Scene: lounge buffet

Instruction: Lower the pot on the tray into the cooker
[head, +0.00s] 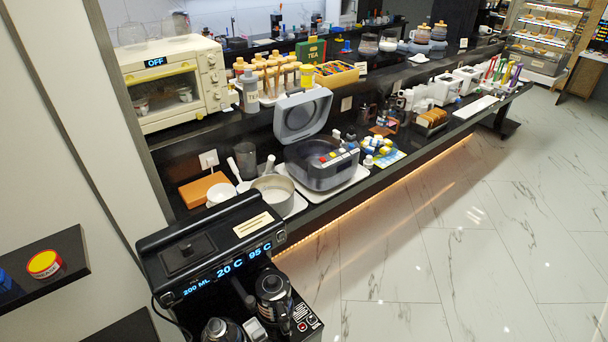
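The pot (273,195), a pale round vessel, stands on a white tray (298,207) on the lower counter, left of the cooker. The cooker (318,172) is a dark grey box with rounded corners and coloured buttons on its front right. Its light grey lid (302,116) is raised at the back, so the dark inside is open to view from above. The pot and the cooker stand close together as separate things. Neither of my grippers shows in the head view.
A black drinks machine (205,245) with blue digits stands in the near foreground. A white bowl (219,194), a grey cylinder (245,160) and an orange block (203,189) are left of the pot. A cream oven (175,82) sits behind. The tiled floor at right is clear.

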